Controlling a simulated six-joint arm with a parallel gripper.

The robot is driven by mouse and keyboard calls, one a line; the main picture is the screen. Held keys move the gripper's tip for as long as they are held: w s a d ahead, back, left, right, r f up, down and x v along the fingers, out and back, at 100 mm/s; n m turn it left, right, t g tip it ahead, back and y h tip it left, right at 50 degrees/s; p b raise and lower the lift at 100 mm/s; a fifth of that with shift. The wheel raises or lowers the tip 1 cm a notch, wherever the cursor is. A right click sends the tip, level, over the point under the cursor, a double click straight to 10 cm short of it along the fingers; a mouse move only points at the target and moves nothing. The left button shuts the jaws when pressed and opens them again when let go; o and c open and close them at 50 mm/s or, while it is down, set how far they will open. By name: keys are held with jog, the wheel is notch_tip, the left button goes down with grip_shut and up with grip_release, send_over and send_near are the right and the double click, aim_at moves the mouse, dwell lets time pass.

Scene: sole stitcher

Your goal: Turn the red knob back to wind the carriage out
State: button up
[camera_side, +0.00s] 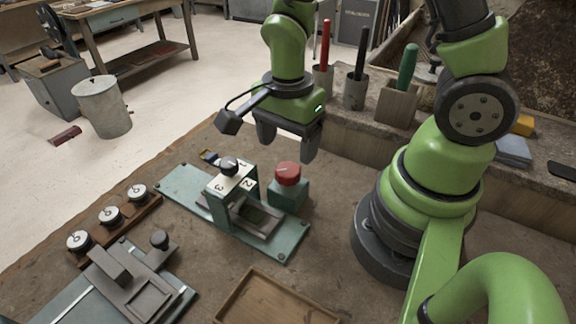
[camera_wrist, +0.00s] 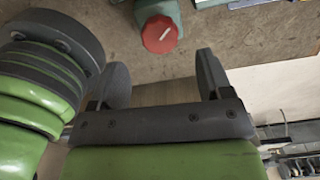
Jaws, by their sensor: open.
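The red knob (camera_side: 288,173) sits on top of a small green block (camera_side: 288,193) at the side of the stitcher. A pale pointer line shows on its top in the wrist view (camera_wrist: 160,35). The carriage (camera_side: 255,216) is a grey framed plate on the green base rail (camera_side: 285,243), partly under a bridge (camera_side: 230,185) marked 1, 2 and 3 with a black ball knob. My gripper (camera_side: 287,150) is open and empty, above and behind the red knob, not touching it. In the wrist view the open fingers (camera_wrist: 163,80) point toward the knob, which lies beyond them.
Several white dials (camera_side: 110,215) stand on a wooden strip at the left. A second grey fixture (camera_side: 135,280) is at the front left, and a wooden tray (camera_side: 275,300) at the front. Holders with red, black and green handles (camera_side: 407,67) line the back ledge.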

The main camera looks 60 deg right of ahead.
aim_at(288, 169)
jog(key=shift+f, duration=3.05)
jog(key=c, duration=0.9)
